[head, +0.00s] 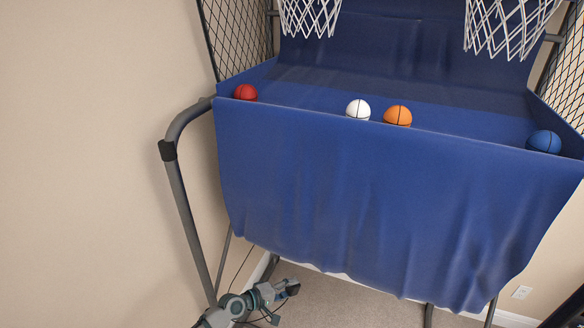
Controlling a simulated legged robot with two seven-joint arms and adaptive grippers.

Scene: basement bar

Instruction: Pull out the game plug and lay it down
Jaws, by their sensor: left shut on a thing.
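My left gripper (284,289) is low in the head view, near the carpet below the blue cloth front of the basketball game (380,200). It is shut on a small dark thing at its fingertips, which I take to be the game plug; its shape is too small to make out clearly. A thin dark cord (241,267) hangs beside the game's left leg, behind my arm.
A grey bent frame tube (185,215) stands left of the gripper. A red ball (245,92), white ball (358,109), orange ball (397,115) and blue ball (544,142) rest in the game. Carpet (345,306) right of the gripper is clear.

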